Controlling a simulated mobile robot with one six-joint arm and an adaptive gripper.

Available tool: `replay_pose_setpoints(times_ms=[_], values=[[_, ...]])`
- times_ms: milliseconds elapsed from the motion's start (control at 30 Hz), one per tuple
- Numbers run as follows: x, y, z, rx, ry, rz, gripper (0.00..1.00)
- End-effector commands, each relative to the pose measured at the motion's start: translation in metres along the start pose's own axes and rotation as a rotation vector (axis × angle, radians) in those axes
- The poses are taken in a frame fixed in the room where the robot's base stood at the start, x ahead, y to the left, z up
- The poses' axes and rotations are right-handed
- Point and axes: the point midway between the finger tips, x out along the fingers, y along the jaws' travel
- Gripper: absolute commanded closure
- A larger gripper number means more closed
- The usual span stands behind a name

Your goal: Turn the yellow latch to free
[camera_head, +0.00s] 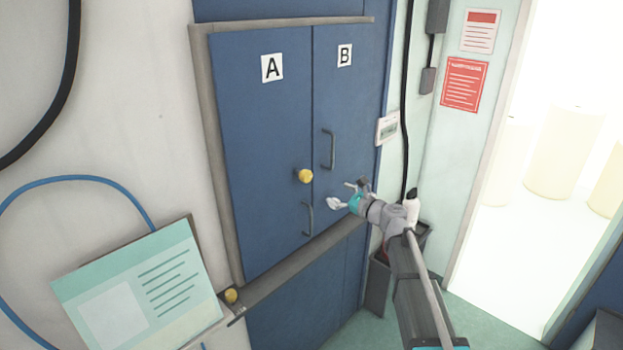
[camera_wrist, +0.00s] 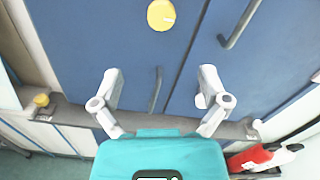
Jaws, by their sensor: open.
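A round yellow latch (camera_head: 305,176) sits on the blue door marked A (camera_head: 262,140), close to the seam with the blue door marked B (camera_head: 350,95). It also shows at the top of the wrist view (camera_wrist: 161,14), with a small pale mark on its face. My gripper (camera_head: 345,193) is open and empty, to the right of and slightly below the latch in the head view, not touching it. In the wrist view its two fingers (camera_wrist: 160,75) are spread apart below the latch.
Grey handles (camera_head: 328,150) (camera_head: 307,218) are on both doors. A second yellow knob (camera_head: 231,296) is on the rail's lower left end. A grey rail (camera_head: 300,258) crosses below the doors. A teal-and-white panel (camera_head: 145,290) is at lower left. A dark bin (camera_head: 378,285) stands right.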

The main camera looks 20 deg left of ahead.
Motion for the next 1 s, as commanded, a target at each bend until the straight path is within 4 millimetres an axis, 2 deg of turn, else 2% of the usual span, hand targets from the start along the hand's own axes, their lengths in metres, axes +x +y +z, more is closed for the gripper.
replay_pose_setpoints(times_ms=[167,367,567,1000], values=[[0.002,0.0,0.0,-0.001,0.0,0.001,0.05],[0.013,0.0,0.0,-0.002,0.0,0.002,0.05],[0.037,0.0,0.0,-0.002,0.0,0.004,0.05],[0.104,0.0,0.0,-0.002,0.0,0.004,0.05]])
